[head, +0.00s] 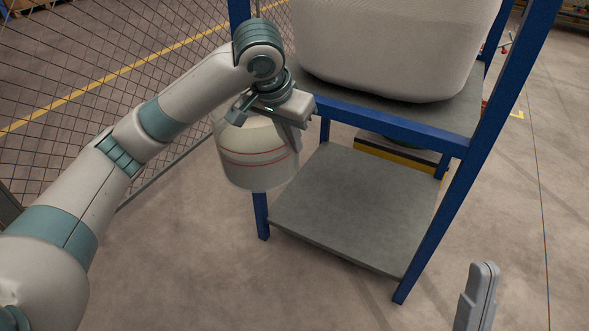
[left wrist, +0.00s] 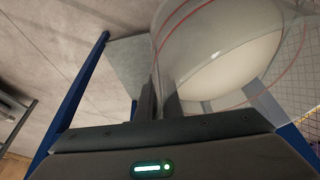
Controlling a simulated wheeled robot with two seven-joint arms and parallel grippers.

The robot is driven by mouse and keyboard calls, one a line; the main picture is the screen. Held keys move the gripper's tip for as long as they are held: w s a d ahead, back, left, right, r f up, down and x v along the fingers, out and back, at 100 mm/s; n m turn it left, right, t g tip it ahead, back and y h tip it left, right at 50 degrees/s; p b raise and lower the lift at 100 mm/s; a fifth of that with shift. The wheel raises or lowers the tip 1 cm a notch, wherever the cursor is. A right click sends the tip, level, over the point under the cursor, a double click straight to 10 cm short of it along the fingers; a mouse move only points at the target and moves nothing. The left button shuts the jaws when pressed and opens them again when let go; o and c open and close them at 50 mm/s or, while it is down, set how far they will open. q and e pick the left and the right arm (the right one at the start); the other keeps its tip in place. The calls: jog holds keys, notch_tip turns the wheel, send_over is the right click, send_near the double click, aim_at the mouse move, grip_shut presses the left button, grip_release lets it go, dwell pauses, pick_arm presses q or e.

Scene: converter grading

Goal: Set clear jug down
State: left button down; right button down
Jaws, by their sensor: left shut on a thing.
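The clear jug (head: 257,158) is a rounded see-through vessel with red lines around it and pale contents. It hangs in the air at the left side of the blue-framed rack, in front of its left post. My left gripper (head: 272,112) is shut on the jug near its top. The left wrist view shows the jug (left wrist: 215,50) close up, beside the gripper's dark fingers (left wrist: 160,105). Part of my right gripper (head: 480,290) shows at the lower right of the head view; its opening cannot be made out.
The rack's lower grey shelf (head: 350,205) is bare. A large pale bin (head: 395,45) stands on the upper shelf (head: 450,110). A blue post (head: 480,150) bounds the rack's right side. A wire mesh fence (head: 100,60) is behind my left arm.

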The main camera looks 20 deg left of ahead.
pick_arm(q)
notch_tip(320, 180, up, 6)
jog(key=w+a+n+y, duration=0.1)
jog(key=n, duration=0.1)
jog(key=shift+w+a+r+n, duration=0.25)
jog(key=shift+w+n, duration=0.05)
jog(key=shift+n, duration=0.1)
jog(key=shift+d, duration=0.1)
dwell(0.3)
